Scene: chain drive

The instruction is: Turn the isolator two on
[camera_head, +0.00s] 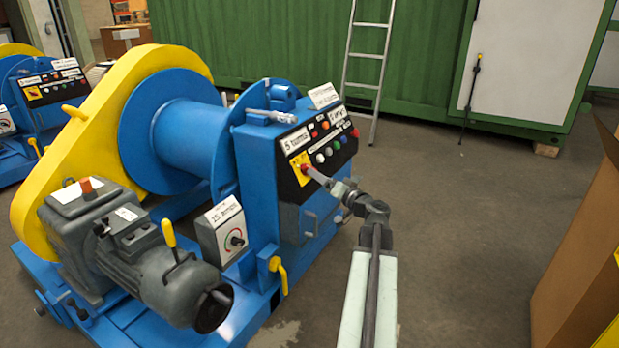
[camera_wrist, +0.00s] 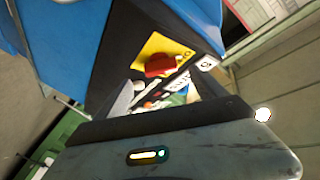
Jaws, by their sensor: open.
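A red rotary switch (camera_head: 304,168) on a yellow plate (camera_head: 296,160) sits at the lower left of the black control panel on the blue winch. I cannot read a label naming it isolator two. My gripper (camera_head: 317,175) is at the panel, its tips close to this switch. In the wrist view the red switch handle (camera_wrist: 160,65) shows on its yellow plate (camera_wrist: 151,46), just beyond my open gripper (camera_wrist: 165,92). The pale fingers stand apart with nothing visibly held between them. I cannot tell whether they touch the handle.
Several coloured buttons and a white-labelled plate (camera_head: 291,142) fill the panel. A grey box with another dial (camera_head: 236,240) and a yellow lever (camera_head: 278,271) are below left. A similar machine (camera_head: 38,95) stands far left. A cardboard box (camera_head: 580,240) is at right; the floor between is clear.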

